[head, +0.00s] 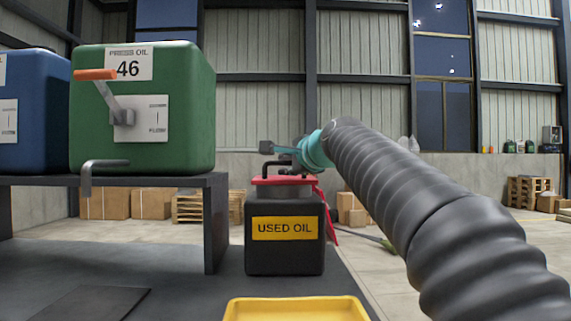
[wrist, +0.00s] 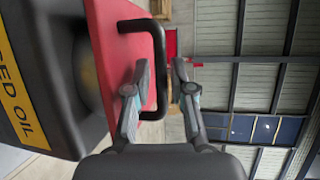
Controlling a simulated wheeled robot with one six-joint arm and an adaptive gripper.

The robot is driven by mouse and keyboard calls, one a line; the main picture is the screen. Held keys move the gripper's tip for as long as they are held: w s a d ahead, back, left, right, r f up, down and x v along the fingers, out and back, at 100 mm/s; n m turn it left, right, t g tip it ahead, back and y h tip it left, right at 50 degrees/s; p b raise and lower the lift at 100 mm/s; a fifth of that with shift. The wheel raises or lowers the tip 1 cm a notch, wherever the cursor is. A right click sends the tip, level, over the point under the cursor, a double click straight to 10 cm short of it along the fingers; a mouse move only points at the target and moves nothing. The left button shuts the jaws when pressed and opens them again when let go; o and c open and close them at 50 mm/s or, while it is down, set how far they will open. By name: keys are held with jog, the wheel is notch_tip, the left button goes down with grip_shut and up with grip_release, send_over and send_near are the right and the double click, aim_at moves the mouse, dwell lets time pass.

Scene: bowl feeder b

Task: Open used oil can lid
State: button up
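The black used oil can (head: 284,258) stands upright on the dark bench, with a yellow USED OIL label on its front. Its red lid (head: 283,181) lies level on top, over a short grey neck; the lid also shows in the wrist view (wrist: 115,45). A black loop handle (wrist: 159,60) stands up from the lid. My gripper (wrist: 162,68) is open, with one finger on each side of the handle and a gap visible between them. In the head view my gripper (head: 286,160) is just above the lid and small, its fingertips hard to make out.
A green oil tank (head: 175,90) with an orange-handled lever and a blue tank (head: 38,75) stand on a dark shelf (head: 216,210) at left. A yellow tray (head: 295,301) lies in front of the can. Floor to the right is open, with boxes and pallets far back.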

jog(key=shift+w+a, duration=0.1)
grip_shut()
jog(key=shift+r, duration=0.15)
